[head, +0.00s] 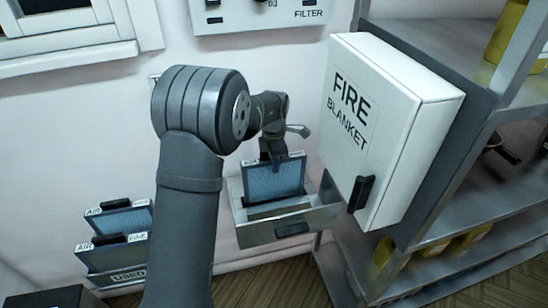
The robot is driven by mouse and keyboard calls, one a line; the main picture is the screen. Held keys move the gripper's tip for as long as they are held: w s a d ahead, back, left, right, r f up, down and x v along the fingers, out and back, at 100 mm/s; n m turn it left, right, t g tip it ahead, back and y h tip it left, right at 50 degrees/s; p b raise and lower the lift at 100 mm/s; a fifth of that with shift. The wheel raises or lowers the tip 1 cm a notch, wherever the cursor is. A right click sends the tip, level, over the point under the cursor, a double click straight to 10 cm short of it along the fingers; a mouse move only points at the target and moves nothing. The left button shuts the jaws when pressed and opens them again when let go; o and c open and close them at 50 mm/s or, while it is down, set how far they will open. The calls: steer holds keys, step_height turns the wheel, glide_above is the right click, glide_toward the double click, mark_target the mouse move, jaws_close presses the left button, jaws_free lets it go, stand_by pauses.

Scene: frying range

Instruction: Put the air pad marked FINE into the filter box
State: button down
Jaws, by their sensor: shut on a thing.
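The pad is upright. Its top label reads AIR at the left; the word at the right is too small to read. The filter box (290,229) is a grey metal drawer, pulled out from the wall. The pad stands at its back part, with its lower edge at or just inside the box; I cannot tell whether it touches the bottom. Another air pad marked FINE (125,252) is at the lower left.
A bin labelled USED (128,276) at the lower left holds that pad and another air pad (121,221). A white fire blanket cabinet (383,125) with a black handle stands close right of the filter box. Metal shelves (470,190) are further right. A filter control panel (258,15) is above.

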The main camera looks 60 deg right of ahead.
mark_target(274, 180)
step_height(274, 180, down, 6)
stand_by(0.9)
steer(key=shift+f, duration=1.4)
stand_by(0.5)
steer(key=c, duration=1.1)
jaws_free()
steer(key=shift+o, duration=0.2)
steer(key=shift+r, duration=0.1)
step_height(274, 180, up, 17)
steer(key=shift+r, duration=0.15)
